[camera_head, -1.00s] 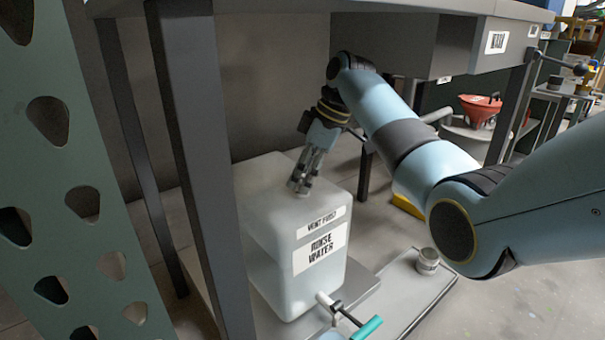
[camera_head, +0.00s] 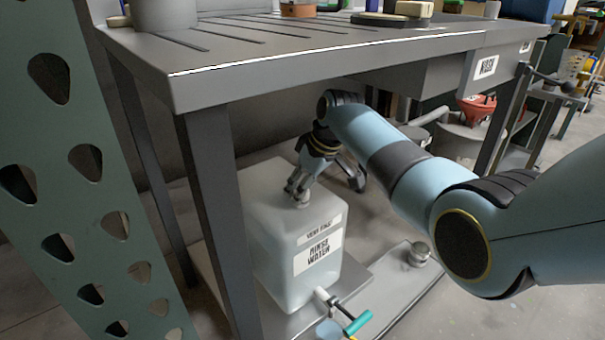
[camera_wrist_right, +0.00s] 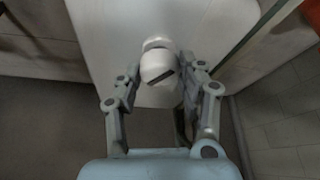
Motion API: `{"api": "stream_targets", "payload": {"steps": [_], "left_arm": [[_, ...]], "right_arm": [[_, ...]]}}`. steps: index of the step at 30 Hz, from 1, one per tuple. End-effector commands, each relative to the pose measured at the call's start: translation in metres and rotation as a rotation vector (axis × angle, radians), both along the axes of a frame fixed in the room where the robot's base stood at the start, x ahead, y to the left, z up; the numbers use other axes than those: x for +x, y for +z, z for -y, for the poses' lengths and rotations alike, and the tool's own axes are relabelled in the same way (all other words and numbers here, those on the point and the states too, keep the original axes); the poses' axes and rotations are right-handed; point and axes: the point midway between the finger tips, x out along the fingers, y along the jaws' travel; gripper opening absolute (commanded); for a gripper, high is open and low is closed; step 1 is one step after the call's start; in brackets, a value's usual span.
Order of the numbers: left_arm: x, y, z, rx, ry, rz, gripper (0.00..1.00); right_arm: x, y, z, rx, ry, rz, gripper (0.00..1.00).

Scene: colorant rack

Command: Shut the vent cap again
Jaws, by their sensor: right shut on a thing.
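The vent cap (camera_wrist_right: 158,68) is a small white round cap with a dark slot on top of the rinse water container. The container (camera_head: 270,215) is a translucent white jug labelled "VENT FIRST" and "RINSE WATER", standing upright under the bench; its white top also shows in the right wrist view (camera_wrist_right: 110,30). My right gripper (camera_head: 300,200) points down at the container's top, and its fingers (camera_wrist_right: 160,84) are on either side of the cap, shut on it. In the head view the fingers hide most of the cap. My left gripper is not in view.
A tap with a teal handle (camera_head: 357,324) sticks out at the container's lower front. The bench top (camera_head: 300,50) overhangs the container and its leg (camera_head: 215,210) stands close on the left. A small metal weight (camera_head: 420,253) sits on the tray to the right.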

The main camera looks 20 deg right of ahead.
Motion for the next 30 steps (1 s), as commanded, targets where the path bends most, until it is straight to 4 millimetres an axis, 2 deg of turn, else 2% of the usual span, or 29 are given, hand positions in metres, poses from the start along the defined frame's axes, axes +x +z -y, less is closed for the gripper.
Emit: {"api": "stream_targets", "payload": {"steps": [1, 6, 14, 21, 30], "left_arm": [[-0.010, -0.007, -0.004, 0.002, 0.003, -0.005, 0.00], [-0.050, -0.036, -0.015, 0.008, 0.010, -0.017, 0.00], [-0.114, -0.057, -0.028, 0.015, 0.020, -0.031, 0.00], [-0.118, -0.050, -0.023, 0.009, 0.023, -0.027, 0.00], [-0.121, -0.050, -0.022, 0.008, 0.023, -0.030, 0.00]], "right_arm": [[0.000, 0.006, -0.001, 0.000, -0.031, 0.000, 0.07], [-0.001, 0.005, -0.001, 0.000, -0.157, 0.000, 0.07], [-0.001, 0.005, -0.003, 0.000, -0.384, 0.000, 0.07], [-0.001, 0.002, -0.004, -0.001, -0.610, 0.000, 0.07], [-0.001, -0.001, -0.004, -0.003, -0.859, 0.000, 0.07]]}}
